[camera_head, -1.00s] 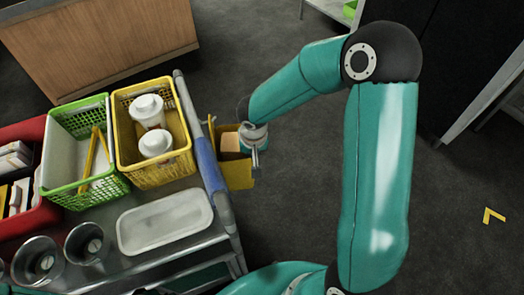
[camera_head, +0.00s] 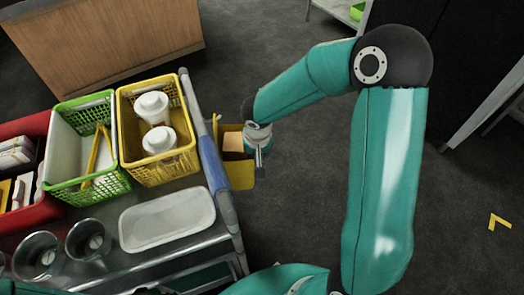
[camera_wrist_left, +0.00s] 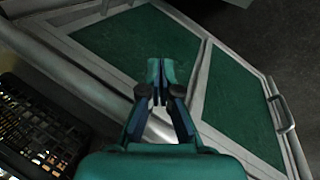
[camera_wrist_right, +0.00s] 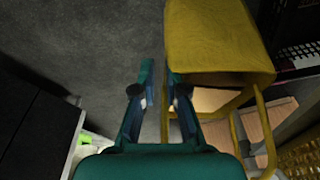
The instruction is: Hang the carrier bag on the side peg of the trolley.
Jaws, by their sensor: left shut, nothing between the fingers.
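The yellow carrier bag (camera_head: 240,176) is upright against the outer side of the trolley (camera_head: 222,215), with a tan box-like item (camera_head: 233,142) inside. Its handle loops show in the right wrist view beside the bag's yellow side (camera_wrist_right: 215,40). The peg is hidden, so I cannot tell whether a handle is on it. My right gripper (camera_head: 259,162) is at the bag's right edge. My left gripper (camera_wrist_left: 161,68) is shut and empty above green panels.
On the trolley stand a yellow basket (camera_head: 183,165) with white containers, a green basket (camera_head: 110,185), a red bin (camera_head: 52,212), a white tray (camera_head: 165,222) and metal cups (camera_head: 88,240). A wooden counter (camera_head: 100,45) is behind.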

